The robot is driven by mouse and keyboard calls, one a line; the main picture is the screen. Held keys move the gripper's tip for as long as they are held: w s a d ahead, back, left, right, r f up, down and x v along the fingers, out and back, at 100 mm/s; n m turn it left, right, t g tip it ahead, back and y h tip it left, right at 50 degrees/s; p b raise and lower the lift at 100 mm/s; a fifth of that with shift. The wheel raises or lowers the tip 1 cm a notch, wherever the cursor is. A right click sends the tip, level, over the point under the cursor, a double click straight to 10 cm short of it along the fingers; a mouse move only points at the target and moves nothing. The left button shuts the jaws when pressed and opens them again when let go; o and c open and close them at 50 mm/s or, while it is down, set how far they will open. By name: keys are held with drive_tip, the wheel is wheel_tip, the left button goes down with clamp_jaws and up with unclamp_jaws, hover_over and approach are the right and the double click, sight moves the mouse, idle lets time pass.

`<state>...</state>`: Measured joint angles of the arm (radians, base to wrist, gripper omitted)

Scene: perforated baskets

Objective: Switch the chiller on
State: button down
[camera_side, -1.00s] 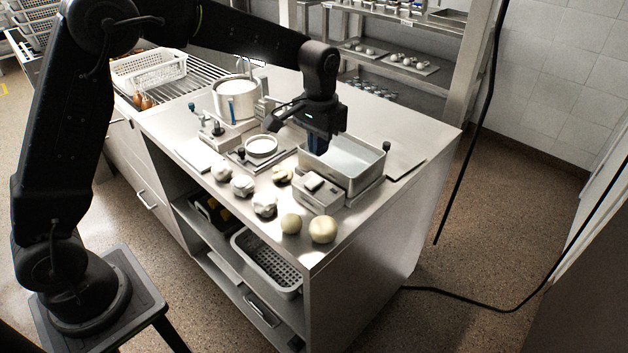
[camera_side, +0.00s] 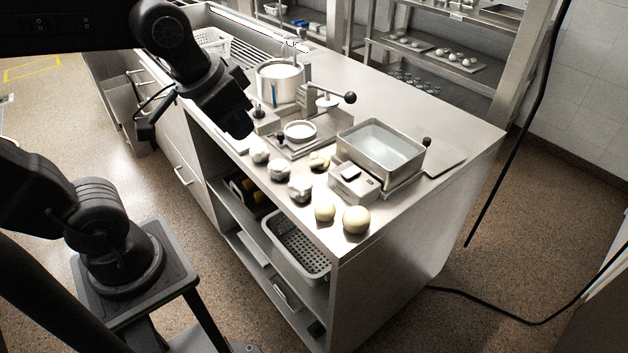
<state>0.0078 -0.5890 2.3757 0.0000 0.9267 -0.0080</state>
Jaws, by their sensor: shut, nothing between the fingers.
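The likely chiller is an open rectangular steel tub (camera_side: 376,152) at the right of the counter.
Pale dough balls (camera_side: 356,220) and several whitish lumps line the counter's front edge.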

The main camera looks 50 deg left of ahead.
drive_tip(key=s, duration=0.1)
drive_tip(key=s+f, duration=0.1)
drive_tip(key=s, duration=0.1)
drive_tip(key=shift+s+f+t, duration=0.1)
drive_tip(key=shift+t, duration=0.3)
drive_tip(key=w+r+g, duration=0.2)
drive_tip(key=w+r, duration=0.1)
drive_tip(key=w, duration=0.5)
drive_tip(key=g, duration=0.4)
hover_over(356, 168)
wheel_tip(356, 168, down, 5)
drive_tip(key=shift+f, duration=0.1)
wheel_tip(356, 168, down, 14)
